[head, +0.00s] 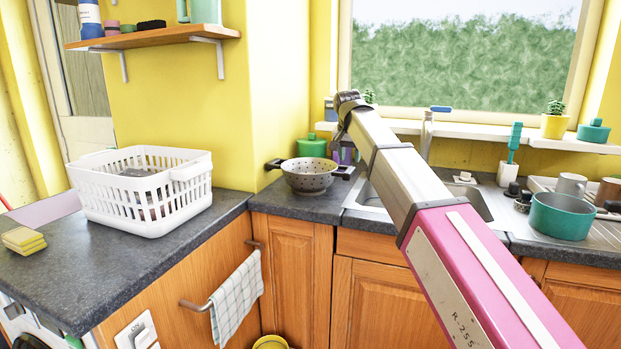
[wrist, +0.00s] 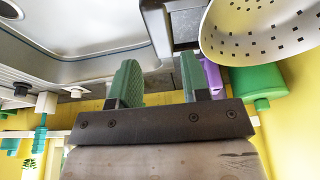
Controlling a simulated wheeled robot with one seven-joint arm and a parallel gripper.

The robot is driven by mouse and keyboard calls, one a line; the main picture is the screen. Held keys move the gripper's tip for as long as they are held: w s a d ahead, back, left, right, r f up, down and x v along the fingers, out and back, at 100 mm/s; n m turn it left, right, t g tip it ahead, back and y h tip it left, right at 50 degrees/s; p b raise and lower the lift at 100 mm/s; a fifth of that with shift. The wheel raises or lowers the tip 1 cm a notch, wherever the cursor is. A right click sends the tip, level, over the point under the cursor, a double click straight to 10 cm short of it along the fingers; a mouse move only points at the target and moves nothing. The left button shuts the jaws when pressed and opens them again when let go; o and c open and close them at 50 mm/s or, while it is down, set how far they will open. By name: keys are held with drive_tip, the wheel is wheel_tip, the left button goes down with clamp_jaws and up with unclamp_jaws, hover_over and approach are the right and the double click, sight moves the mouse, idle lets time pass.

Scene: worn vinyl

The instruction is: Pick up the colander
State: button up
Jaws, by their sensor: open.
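The colander (head: 309,176), a grey metal bowl with round holes and dark side handles, stands on the dark counter in the corner, left of the sink. In the wrist view its perforated bowl (wrist: 262,32) fills the upper right, partly cut off by the frame edge. A dark handle (wrist: 168,12) reaches from it to just beyond my fingertips. My gripper (wrist: 158,80) is open, with two green finger pads apart and nothing visible between them. In the head view the end of my arm is above and slightly right of the colander; the fingers are hard to make out.
The sink (wrist: 75,40) lies beside the handle. A green lidded pot (head: 311,146) and a purple item (wrist: 211,75) stand close behind the colander. A white basket (head: 145,215) is on the left counter. A teal pot (head: 561,216) stands right of the sink.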

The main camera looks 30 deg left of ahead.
sight(349, 170)
drive_tip(key=shift+s+x, duration=0.15)
drive_tip(key=shift+x, duration=1.8)
drive_tip(key=shift+s+x, duration=0.15)
drive_tip(key=shift+x, duration=1.85)
drive_tip(key=shift+a, duration=0.15)
clamp_jaws()
